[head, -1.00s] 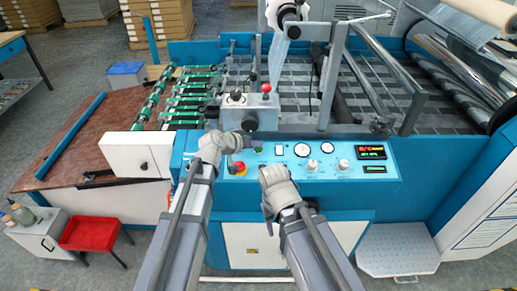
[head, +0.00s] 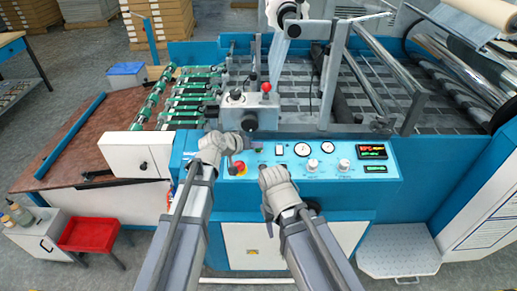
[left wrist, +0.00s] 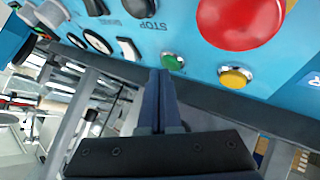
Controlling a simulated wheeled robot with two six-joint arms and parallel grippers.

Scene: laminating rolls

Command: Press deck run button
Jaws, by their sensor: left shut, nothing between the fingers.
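A small round green button (left wrist: 173,62) sits on the blue control panel (head: 222,182). No label reading deck run can be made out. The green button also shows small in the head view (head: 259,151). My left gripper (left wrist: 160,76) is shut and empty, with its fingertips right beside the green button in the left wrist view. I cannot tell whether they touch it. In the head view my left gripper (head: 241,144) is over the panel's upper left part. My right gripper (head: 268,212) hangs in front of the panel's lower edge, and its fingers are too unclear to judge.
A large red button (left wrist: 240,20) and a yellow button (left wrist: 235,77) are close to the green one. A white switch (left wrist: 128,48) and gauges lie on its other side. A grey box with knobs (head: 262,107) stands just behind the panel.

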